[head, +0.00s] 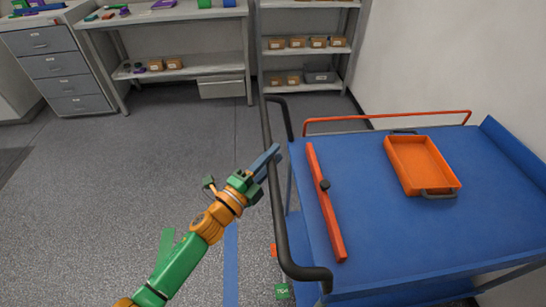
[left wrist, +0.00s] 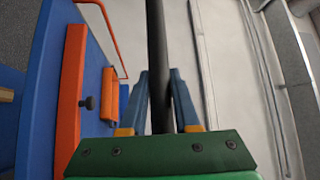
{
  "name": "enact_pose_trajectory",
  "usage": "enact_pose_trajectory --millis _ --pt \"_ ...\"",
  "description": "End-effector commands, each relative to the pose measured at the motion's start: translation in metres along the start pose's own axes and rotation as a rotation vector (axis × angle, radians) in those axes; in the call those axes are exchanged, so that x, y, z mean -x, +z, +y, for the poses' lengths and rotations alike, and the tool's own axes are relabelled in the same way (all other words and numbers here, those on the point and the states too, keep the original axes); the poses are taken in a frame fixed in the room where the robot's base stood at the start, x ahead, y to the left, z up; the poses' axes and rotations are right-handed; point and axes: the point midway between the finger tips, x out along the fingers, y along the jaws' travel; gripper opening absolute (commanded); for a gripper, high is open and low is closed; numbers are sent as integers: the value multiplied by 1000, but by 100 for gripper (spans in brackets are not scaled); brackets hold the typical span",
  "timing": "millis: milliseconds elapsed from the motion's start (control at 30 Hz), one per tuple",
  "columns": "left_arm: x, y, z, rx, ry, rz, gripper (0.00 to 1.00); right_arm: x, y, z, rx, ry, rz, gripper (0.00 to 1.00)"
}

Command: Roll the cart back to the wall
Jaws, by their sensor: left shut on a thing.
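The cart (head: 390,230) has a blue top and stands at the right of the head view, close to the pale wall (head: 425,60). Its dark push handle (head: 279,220) runs along the cart's left side. My left gripper (head: 267,160) is shut on the middle of this handle. In the left wrist view, the fingers of my left gripper (left wrist: 158,85) sit on both sides of the dark handle bar (left wrist: 155,35). My right gripper is in neither view.
An orange tray (head: 422,166) and an orange bar with a dark knob (head: 325,205) are on the cart top. A red rail (head: 385,118) edges its far side. Shelves (head: 305,50), a workbench (head: 165,15) and grey drawers (head: 60,65) stand at the back. The floor left is clear.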

Motion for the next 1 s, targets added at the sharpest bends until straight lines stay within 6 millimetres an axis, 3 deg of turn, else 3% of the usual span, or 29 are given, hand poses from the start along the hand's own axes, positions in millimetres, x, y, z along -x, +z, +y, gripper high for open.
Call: enact_pose_trajectory --millis 433,467,567,867,1000 --pt "0 -1 0 2 0 2 0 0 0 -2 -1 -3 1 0" --pt "0 -1 0 2 0 2 35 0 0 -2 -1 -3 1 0" --pt "0 -1 0 2 0 1 59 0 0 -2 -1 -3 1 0" --pt "3 0 1 1 1 0 59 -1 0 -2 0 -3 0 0" --pt "29 0 4 0 4 1 59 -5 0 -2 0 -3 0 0"
